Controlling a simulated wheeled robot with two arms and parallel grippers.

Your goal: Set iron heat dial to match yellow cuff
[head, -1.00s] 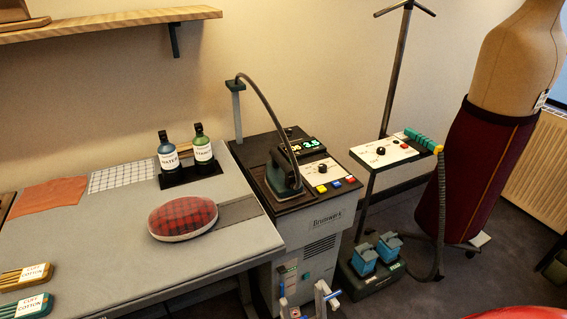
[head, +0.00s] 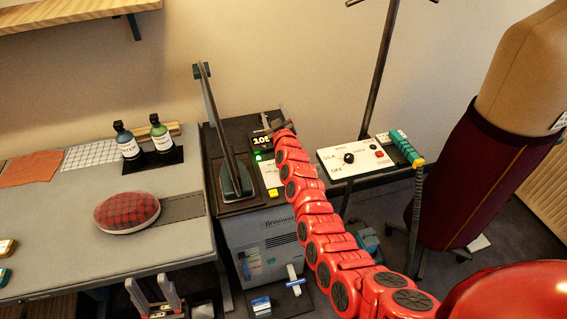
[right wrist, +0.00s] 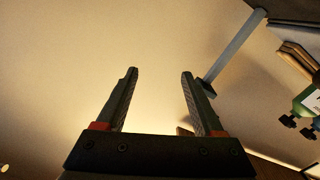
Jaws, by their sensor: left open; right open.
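The ironing station (head: 255,228) stands at the middle, with the iron (head: 235,182) upright on its left side. A lit display reading about 105 (head: 263,140) is behind the white control panel (head: 268,172). My red right arm crosses the station and hides most of that panel; I cannot see the heat dial. My right gripper (head: 280,126) is over the station's back; in the right wrist view its open fingers (right wrist: 158,100) are empty, facing the wall. My left gripper (head: 156,300) is open and empty at the bottom left, before the table edge.
A stand panel (head: 345,160) with a black knob (head: 349,158) and "OFF" print is to the right. A hose with a yellow band (head: 418,163) hangs beside it, near the dress form (head: 460,180). Two bottles (head: 140,140) and a plaid cushion (head: 127,212) are on the table.

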